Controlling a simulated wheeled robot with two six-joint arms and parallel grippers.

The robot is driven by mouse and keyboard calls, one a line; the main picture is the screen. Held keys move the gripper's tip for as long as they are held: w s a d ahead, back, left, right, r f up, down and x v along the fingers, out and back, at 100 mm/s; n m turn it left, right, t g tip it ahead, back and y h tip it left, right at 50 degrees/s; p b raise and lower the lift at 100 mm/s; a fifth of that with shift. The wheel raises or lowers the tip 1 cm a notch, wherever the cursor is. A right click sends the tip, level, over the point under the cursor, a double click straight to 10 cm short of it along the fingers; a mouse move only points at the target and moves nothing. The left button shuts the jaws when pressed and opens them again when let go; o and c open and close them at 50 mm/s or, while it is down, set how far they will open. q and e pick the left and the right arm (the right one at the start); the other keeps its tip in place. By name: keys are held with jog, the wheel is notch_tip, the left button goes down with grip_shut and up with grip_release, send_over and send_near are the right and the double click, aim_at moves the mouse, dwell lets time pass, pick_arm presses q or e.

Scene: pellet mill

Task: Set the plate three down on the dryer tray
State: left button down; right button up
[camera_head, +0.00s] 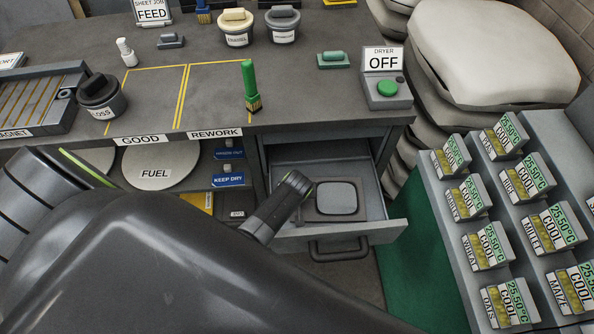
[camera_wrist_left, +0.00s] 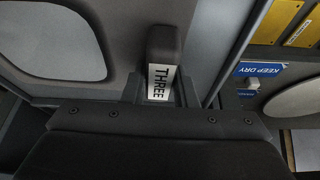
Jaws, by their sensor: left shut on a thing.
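The plate three shows in the left wrist view as a dark upright handle (camera_wrist_left: 163,45) with a white THREE label. My left gripper (camera_wrist_left: 160,92) is shut on this handle. In the head view my left gripper (camera_head: 292,190) reaches over the left part of the open drawer, the dryer tray (camera_head: 376,229). A brown-grey square with a pale rounded face (camera_head: 336,198) shows there beside the gripper; the pale face also shows in the left wrist view (camera_wrist_left: 55,40). I cannot tell whether it rests on the drawer bottom. My right gripper is not in view.
The dryer box (camera_head: 386,90) reads OFF above the drawer. The bench top (camera_head: 320,95) holds a green-handled brush (camera_head: 250,85) and several pots. A rack of labelled samples (camera_head: 500,200) stands right. A FUEL disc (camera_head: 155,168) is on the shelf left of the drawer.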

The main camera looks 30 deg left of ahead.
pick_arm(q)
jog(key=shift+w+r, duration=0.1)
jog(key=shift+w, duration=0.05)
jog(key=c, duration=1.1)
grip_release()
jog(key=shift+c, duration=0.2)
jog(key=shift+o, duration=0.7)
jog(key=shift+s, duration=0.25)
jog(key=o, duration=1)
jog(key=shift+w, duration=0.1)
jog(key=shift+p+v, duration=4.45)
jog(key=shift+p, duration=0.55)
